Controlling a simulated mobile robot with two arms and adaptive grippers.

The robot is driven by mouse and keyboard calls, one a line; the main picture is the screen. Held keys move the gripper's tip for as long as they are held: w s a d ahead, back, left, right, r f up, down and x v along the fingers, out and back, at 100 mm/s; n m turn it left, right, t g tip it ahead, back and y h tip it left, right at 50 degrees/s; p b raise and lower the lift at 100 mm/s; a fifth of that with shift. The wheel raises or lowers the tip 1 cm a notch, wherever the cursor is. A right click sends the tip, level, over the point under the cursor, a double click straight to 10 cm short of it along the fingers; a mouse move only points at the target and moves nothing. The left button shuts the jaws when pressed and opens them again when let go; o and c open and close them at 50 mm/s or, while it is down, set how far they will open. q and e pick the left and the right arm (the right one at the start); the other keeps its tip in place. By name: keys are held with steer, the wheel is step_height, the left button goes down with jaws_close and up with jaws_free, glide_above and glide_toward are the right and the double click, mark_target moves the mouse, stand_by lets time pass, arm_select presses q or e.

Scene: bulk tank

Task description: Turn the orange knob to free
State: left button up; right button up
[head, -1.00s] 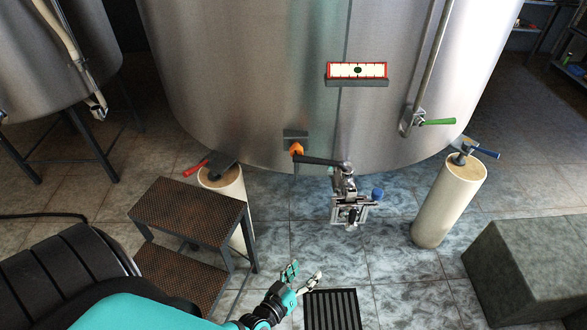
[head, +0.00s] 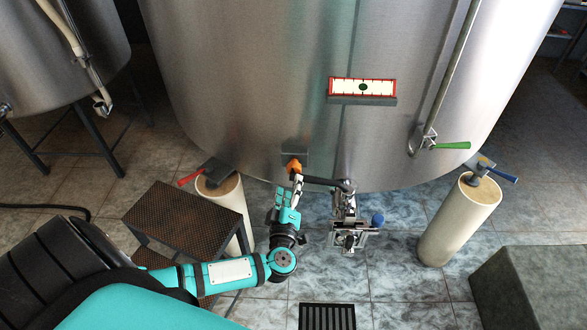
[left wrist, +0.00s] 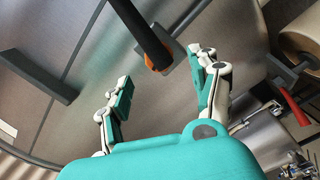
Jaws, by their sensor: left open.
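The orange knob (head: 293,166) sits low on the front of the steel tank, by a small grey plate. My left gripper (head: 298,183) is open just below and in front of the knob in the head view. In the left wrist view the open fingers (left wrist: 162,75) stand either side of the knob (left wrist: 158,69), which is partly hidden behind the black lever (left wrist: 142,32). Whether they touch it, I cannot tell. My right gripper is not in view.
A brown step stool (head: 180,220) and a white post with a red lever (head: 191,177) stand left of my arm. A post with a blue lever (head: 500,174) and a grey block (head: 530,290) are right. A green lever (head: 450,145) is on the tank.

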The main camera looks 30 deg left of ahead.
mark_target(293, 172)
arm_select(q)
steer(key=x, duration=0.6)
steer(key=shift+w, duration=0.1)
steer(key=shift+w+a, duration=0.35)
steer(key=shift+w, duration=0.2)
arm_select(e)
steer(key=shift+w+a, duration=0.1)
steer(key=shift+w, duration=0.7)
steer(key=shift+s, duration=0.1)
